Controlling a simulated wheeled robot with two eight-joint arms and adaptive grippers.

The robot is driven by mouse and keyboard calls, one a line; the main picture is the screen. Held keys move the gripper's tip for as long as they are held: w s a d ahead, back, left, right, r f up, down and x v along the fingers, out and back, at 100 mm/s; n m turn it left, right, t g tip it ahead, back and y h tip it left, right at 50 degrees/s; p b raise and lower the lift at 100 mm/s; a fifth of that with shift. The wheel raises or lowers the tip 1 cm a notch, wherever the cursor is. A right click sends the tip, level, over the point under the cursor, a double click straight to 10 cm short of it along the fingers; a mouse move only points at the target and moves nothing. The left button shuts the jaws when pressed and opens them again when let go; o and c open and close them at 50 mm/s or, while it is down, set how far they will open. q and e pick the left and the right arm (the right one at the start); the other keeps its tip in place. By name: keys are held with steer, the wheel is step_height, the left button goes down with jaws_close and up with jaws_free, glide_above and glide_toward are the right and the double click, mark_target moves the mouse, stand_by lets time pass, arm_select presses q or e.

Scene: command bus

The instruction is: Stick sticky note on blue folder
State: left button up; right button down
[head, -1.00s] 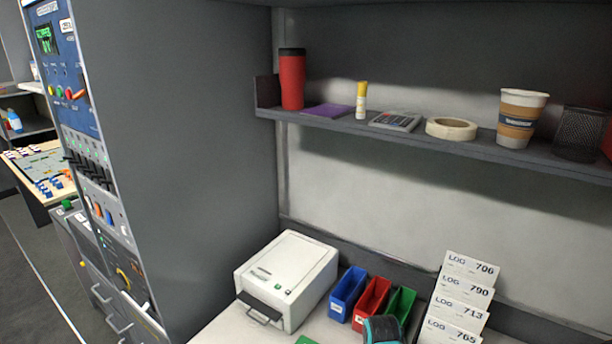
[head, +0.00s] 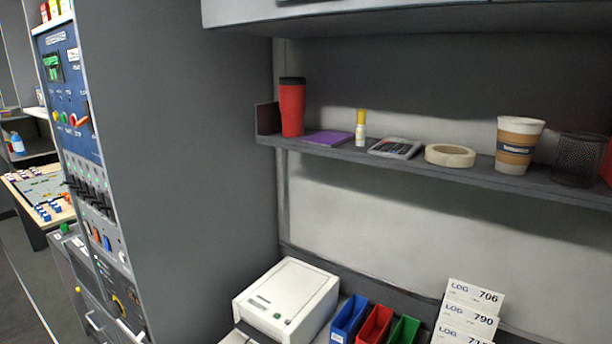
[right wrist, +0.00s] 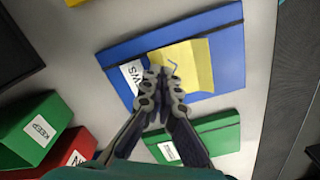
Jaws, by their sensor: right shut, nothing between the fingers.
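In the right wrist view the blue folder (right wrist: 226,62) lies on the pale worktop, with a white label partly covered by my fingers. A yellow sticky note (right wrist: 196,66) is on the folder's face; whether all of it lies flat I cannot tell. My right gripper (right wrist: 164,84) is shut and empty, its fingertips over the note's left edge beside the label. Whether the tips touch the note or folder is not clear. The head view shows neither folder, note nor gripper. My left gripper is not in view.
A green folder (right wrist: 218,133) lies next to the blue one. A green bin (right wrist: 28,128) marked KEEP and a red bin (right wrist: 72,152) stand left. In the head view a white printer (head: 287,295) stands below a shelf (head: 400,168) with a red tumbler (head: 291,108) and cup (head: 518,146).

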steer(key=shift+f+b, duration=0.85)
steer(key=shift+f, duration=0.15)
stand_by(0.4)
steer(key=shift+r, duration=0.2)
stand_by(0.3)
steer(key=shift+r+p, duration=2)
steer(key=shift+r, duration=0.4)
steer(key=s+d+r+m+t, duration=0.2)
steer(key=s+r+m+t, duration=0.3)
steer(key=r, duration=1)
steer(key=shift+s+d+r+t, duration=0.2)
steer(key=shift+s+t, duration=0.9)
steer(key=shift+s, duration=0.75)
steer(key=shift+f, duration=0.1)
